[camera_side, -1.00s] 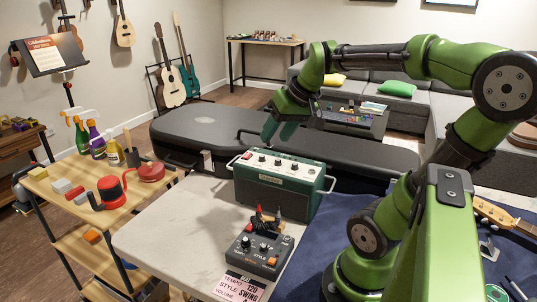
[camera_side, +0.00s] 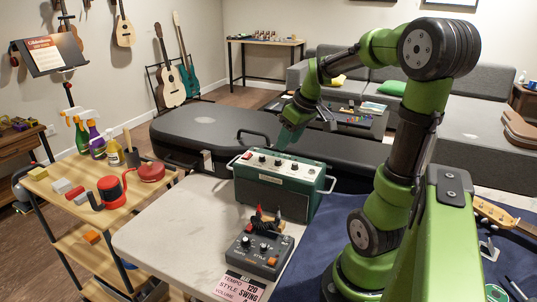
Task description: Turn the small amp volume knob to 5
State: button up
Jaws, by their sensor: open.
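The small amp (camera_side: 277,187) is a dark green box with a light top panel, standing on the pale worktable. A row of several dark knobs (camera_side: 277,161) runs along its top panel. The knob labels and their settings are too small to read. My gripper (camera_side: 284,146) is open and points down just above the back edge of the amp's panel, near the middle knobs. I cannot tell whether a finger touches a knob. The gripper looks empty.
A grey pedal unit (camera_side: 260,252) with knobs and a pink note (camera_side: 243,287) sit in front of the amp. A black guitar case (camera_side: 212,137) lies behind it. The pale tabletop (camera_side: 172,232) left of the amp is clear. A cart with bottles stands at left.

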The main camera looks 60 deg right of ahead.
aim_at(279, 160)
jog(key=x, duration=0.7)
grip_shut()
